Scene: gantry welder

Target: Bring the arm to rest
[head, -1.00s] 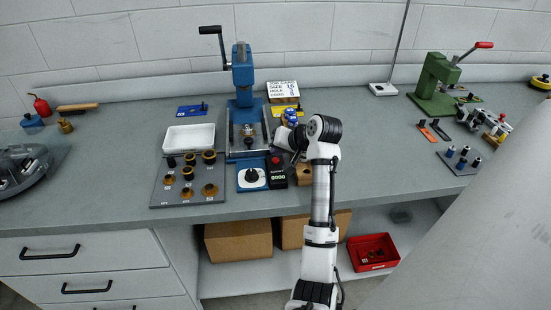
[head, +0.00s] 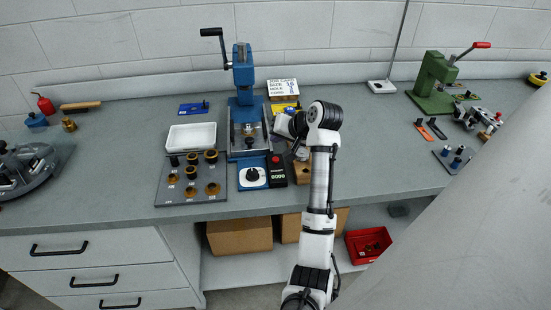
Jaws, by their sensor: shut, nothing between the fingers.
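My arm rises from the bottom of the head view and bends at a black elbow above the front of the bench (head: 370,160). Its wrist (head: 284,124) is folded back beside the blue press (head: 246,95). My gripper is mostly hidden behind my own arm and wrist, so its fingers do not show clearly. I see nothing held by it. A wooden block (head: 301,170) lies close by, partly behind the arm.
A plate with dark rings (head: 175,193), a white tray (head: 190,136) and a control box (head: 277,171) stand near the press. A green press (head: 434,85) is at the right. The bench between the arm and the green press is mostly clear.

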